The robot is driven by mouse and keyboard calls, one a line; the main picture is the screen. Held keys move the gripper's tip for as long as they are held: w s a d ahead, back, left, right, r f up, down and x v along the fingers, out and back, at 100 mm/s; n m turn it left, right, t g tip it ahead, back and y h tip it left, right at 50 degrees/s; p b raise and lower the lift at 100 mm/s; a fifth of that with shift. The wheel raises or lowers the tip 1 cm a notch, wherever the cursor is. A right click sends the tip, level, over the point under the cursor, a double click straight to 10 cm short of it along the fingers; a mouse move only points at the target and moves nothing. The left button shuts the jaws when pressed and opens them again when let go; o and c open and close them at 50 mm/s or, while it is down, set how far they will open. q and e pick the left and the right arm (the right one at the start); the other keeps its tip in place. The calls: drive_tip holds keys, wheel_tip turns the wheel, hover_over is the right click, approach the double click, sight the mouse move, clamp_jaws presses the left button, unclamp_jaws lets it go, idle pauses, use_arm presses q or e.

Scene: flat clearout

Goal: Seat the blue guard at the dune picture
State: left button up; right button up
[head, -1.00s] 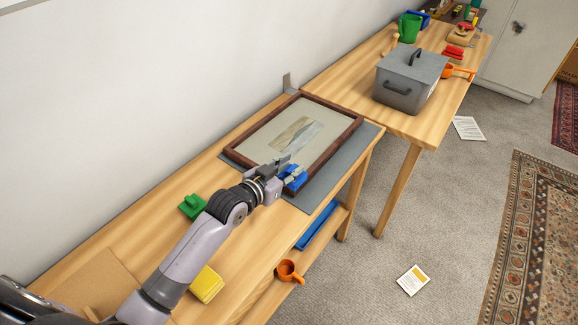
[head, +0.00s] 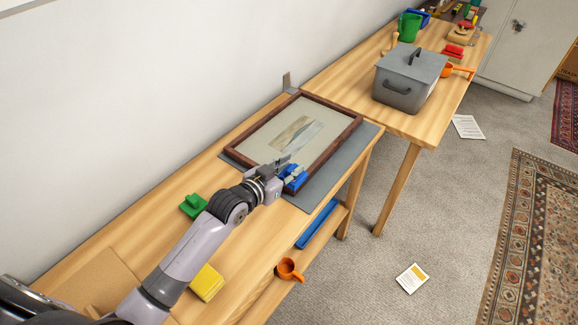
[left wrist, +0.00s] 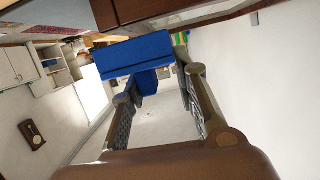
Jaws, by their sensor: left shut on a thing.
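The dune picture (head: 292,135) lies flat in its dark brown frame (head: 335,149) on a grey mat at the far end of the near table. My left gripper (head: 287,172) is shut on the blue guard (head: 297,181) at the frame's near corner. In the left wrist view the blue guard (left wrist: 135,55) sits between the fingertips (left wrist: 158,82), close beside the brown frame edge (left wrist: 150,9). I cannot tell whether the guard touches the frame or is seated on its corner. My right gripper is not in view.
A green piece (head: 193,206) and a yellow block (head: 207,283) lie on the near table. A grey bracket (head: 287,82) stands at the picture's far corner. An orange cup (head: 289,270) and a blue bar (head: 317,224) are lower down. A grey lidded box (head: 408,80) stands on the far table.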

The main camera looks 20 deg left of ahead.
use_arm(q)
drive_tip(key=shift+f, duration=0.35)
drive_tip(key=shift+f+b, duration=0.75)
drive_tip(key=shift+f, duration=0.5)
drive_tip(key=o, duration=0.9)
drive_tip(key=shift+s+f, duration=0.1)
drive_tip(key=v, duration=1.2)
drive_tip(key=shift+r, duration=0.2)
